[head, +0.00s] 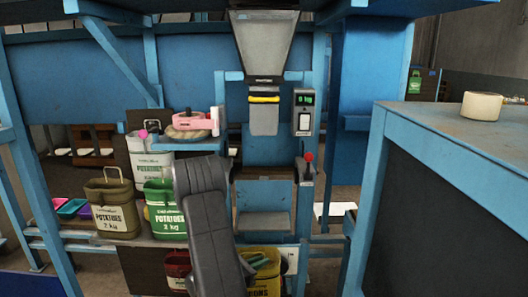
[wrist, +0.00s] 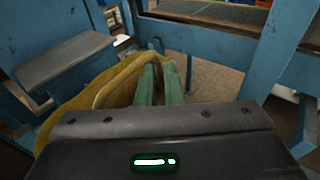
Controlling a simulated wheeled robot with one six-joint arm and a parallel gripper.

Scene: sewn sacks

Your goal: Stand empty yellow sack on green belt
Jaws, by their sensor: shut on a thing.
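A yellow sack (head: 268,285) with "POTATOES"-style lettering shows low in the middle of the head view, partly behind my arm and cut by the bottom edge. In the wrist view the yellow sack (wrist: 88,92) lies beyond my wrist, its rim and handle loop near the fingers. My gripper (wrist: 160,72) has two green fingers close together, shut on the sack's upper edge. The sack's inside and base are hidden. I cannot make out a green belt in either view.
An olive sack (head: 116,212), a green sack (head: 163,220) and a white sack (head: 148,172) stand on the left. A blue frame with a hopper (head: 264,45) and a lever (head: 307,165) stands ahead. A blue-edged table (head: 450,122) with a tape roll (head: 482,106) fills the right.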

